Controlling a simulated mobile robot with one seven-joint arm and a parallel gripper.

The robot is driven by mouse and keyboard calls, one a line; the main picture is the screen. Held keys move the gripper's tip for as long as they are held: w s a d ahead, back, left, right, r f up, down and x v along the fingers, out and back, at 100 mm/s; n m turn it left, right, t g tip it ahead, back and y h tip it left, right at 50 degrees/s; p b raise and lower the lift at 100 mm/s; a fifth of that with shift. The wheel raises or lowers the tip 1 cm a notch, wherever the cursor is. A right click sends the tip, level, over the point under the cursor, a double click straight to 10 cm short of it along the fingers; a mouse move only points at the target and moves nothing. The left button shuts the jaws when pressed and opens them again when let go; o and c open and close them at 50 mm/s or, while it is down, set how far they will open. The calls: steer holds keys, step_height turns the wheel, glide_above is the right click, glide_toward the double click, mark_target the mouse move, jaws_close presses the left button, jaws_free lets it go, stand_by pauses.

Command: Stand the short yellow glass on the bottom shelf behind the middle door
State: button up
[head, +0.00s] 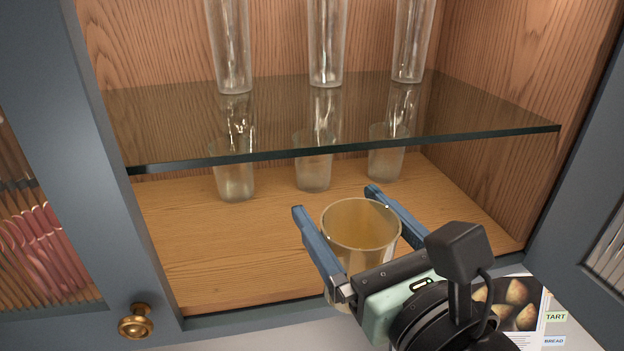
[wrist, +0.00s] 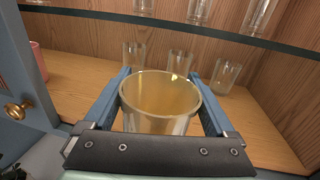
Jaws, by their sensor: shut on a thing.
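The short yellow glass (head: 360,226) is upright between the blue fingers of my gripper (head: 336,203), which is shut on it. In the head view it is at the front of the open cabinet, over or just before the front edge of the bottom shelf (head: 215,250). The wrist view shows the glass (wrist: 160,95) from above, rim up and empty. My gripper in the wrist view (wrist: 160,80) has one finger on each side of it. I cannot tell whether its base touches the wood.
Three short clear glasses (head: 314,165) stand in a row at the back of the bottom shelf. A glass shelf (head: 480,125) above holds three tall glasses (head: 326,45). The shelf's front left is clear. A door with a brass knob (head: 136,322) is at left; another door (head: 590,200) stands at right.

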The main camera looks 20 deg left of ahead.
steer(key=shift+w+a+f+p, duration=0.6)
steer(key=shift+w+a+p, duration=0.15)
steer(key=shift+w+a, duration=0.55)
steer(key=shift+w+a+f+p, duration=0.55)
steer(key=shift+w+a+p, duration=0.15)
steer(key=shift+w+a, duration=0.6)
steer(key=shift+w+a+f+p, duration=0.6)
steer(key=shift+w+a+p, duration=0.15)
steer(key=shift+w+a, duration=0.5)
steer(key=shift+w, duration=0.1)
steer(key=shift+f, duration=0.25)
steer(key=o, duration=1.5)
steer(key=shift+r, duration=0.15)
